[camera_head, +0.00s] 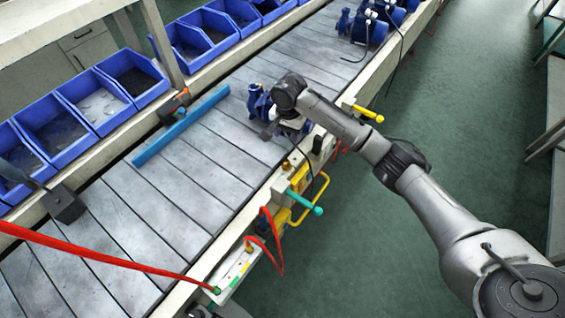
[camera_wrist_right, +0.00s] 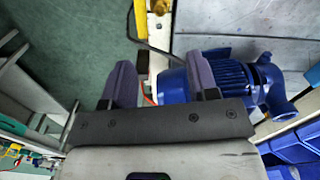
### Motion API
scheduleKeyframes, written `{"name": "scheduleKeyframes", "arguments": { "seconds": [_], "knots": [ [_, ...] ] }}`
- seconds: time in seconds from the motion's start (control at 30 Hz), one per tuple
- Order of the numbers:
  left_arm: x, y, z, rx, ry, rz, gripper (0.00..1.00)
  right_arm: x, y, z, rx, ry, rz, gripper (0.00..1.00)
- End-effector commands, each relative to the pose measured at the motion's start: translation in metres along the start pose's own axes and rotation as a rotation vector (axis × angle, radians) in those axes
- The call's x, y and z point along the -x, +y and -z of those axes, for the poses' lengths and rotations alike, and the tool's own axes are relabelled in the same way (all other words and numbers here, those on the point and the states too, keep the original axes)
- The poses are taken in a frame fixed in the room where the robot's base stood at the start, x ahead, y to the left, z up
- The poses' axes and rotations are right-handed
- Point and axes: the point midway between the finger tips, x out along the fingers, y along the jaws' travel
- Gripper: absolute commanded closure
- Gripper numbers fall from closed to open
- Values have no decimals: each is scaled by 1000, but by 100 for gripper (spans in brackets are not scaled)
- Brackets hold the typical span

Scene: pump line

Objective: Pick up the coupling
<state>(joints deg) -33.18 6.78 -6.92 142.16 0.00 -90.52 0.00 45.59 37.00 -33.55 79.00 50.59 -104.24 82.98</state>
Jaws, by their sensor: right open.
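I cannot make out a coupling for certain in either view. My right gripper (camera_head: 280,132) is at the right edge of the conveyor in the head view, beside a blue pump (camera_head: 258,103) that its hand partly hides. In the right wrist view my right gripper (camera_wrist_right: 161,80) is open, its two fingers wide apart. The blue pump with its ribbed motor (camera_wrist_right: 222,80) lies behind the right-hand finger there. I see nothing held between the fingers. My left gripper is not in view.
Blue bins (camera_head: 98,103) line the conveyor's far side. A blue bar (camera_head: 180,125) lies across the slats, with an orange tool (camera_head: 175,105) beside it. More blue pumps (camera_head: 370,25) stand farther up. A red hose (camera_head: 100,258) crosses lower left. Green floor (camera_head: 400,265) is clear at right.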

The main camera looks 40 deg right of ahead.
Motion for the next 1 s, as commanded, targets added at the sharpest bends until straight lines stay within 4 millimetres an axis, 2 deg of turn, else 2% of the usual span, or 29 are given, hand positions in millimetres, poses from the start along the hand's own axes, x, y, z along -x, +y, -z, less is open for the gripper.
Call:
{"name": "scheduleKeyframes", "arguments": {
  "seconds": [0.1,0.23,0.7,1.0],
  "knots": [
    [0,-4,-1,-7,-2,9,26,0,1,0,-113,1,-6,46],
    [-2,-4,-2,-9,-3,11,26,-4,1,0,-175,2,-6,46],
    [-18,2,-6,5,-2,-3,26,-75,1,0,-189,3,-5,46],
    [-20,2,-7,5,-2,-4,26,-88,1,0,-188,4,-3,46]
  ]
}}
